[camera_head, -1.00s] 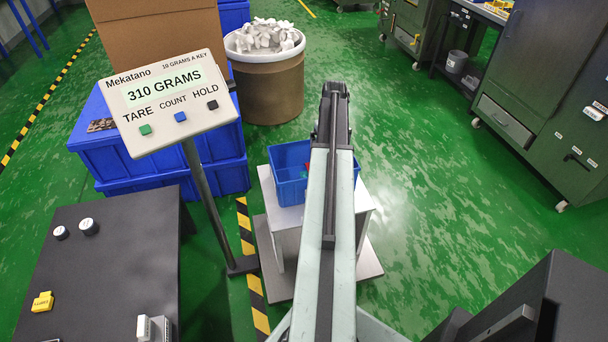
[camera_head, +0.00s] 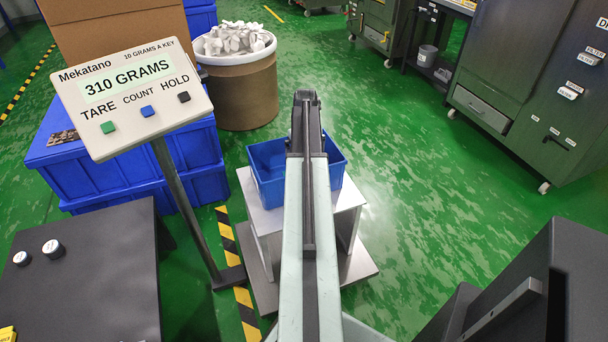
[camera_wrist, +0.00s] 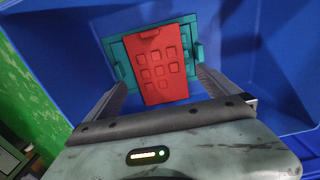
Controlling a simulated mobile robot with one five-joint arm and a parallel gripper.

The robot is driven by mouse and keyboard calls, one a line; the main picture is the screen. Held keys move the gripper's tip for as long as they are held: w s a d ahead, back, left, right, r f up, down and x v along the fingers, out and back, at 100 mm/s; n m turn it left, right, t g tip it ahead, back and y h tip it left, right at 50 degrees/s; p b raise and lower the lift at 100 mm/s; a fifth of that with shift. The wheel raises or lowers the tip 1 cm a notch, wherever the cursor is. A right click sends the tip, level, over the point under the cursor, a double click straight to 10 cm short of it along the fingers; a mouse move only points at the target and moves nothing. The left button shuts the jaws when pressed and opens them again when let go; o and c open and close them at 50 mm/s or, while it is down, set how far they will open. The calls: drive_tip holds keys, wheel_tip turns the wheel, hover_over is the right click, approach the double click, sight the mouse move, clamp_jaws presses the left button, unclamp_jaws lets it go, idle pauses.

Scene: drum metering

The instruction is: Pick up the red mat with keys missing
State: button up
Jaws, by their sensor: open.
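The red mat (camera_wrist: 162,70) with several raised square keys lies over a teal piece (camera_wrist: 120,60) inside a blue bin (camera_wrist: 275,115), in the wrist view. The mat's key pattern is too small to tell exactly which keys are lacking. My gripper (camera_wrist: 163,78) is open, with one finger on each side of the mat's near part; I cannot tell whether they touch it. In the head view the blue bin (camera_head: 268,175) stands on a white stand, and my arm hides the mat.
The white stand (camera_head: 348,200) is under the bin. A scale display (camera_head: 130,97) reading 310 GRAMS stands left of it. A drum of pale pieces (camera_head: 240,90) is behind. A dark table (camera_head: 90,270) is at left. Green floor is free at right.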

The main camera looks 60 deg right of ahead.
wheel_tip(320, 180, down, 5)
drive_tip(key=b, duration=0.3)
drive_tip(key=shift+d+r+b, duration=0.1)
drive_tip(key=shift+r+b, duration=0.05)
drive_tip(key=shift+b, duration=0.25)
drive_tip(key=shift+r, duration=0.2)
drive_tip(key=shift+c, duration=0.3)
drive_tip(key=c, duration=1.2)
drive_tip(key=shift+c, duration=0.2)
wheel_tip(320, 180, up, 18)
drive_tip(key=p, duration=1.8)
